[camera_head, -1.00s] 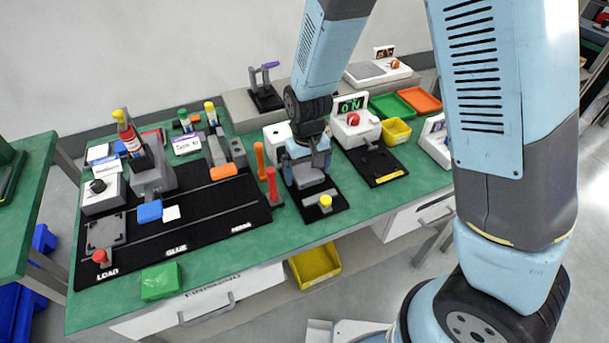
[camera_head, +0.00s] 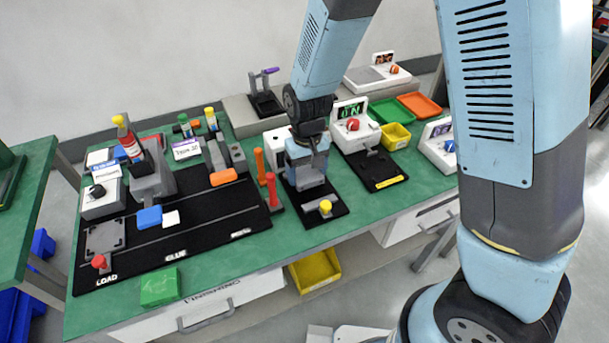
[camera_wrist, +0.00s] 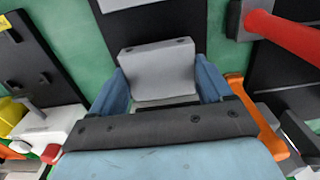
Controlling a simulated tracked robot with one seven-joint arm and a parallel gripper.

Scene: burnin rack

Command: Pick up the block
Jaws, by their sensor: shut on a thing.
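A grey block (camera_wrist: 160,70) with two small dark holes on its edge sits between the two blue fingers of my gripper (camera_wrist: 163,88) in the wrist view. The fingers are shut on its sides. In the head view, my gripper (camera_head: 307,162) points down over a black fixture plate (camera_head: 325,226), with the grey block (camera_head: 310,182) below it. I cannot tell whether the block touches the plate.
A yellow knob (camera_head: 325,207) stands just in front of the gripper. Red (camera_head: 271,188) and orange (camera_head: 259,163) upright handles stand close on the left. A white unit with a red knob (camera_head: 352,124) is at the right. A green box (camera_head: 160,286) lies at the table's front left.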

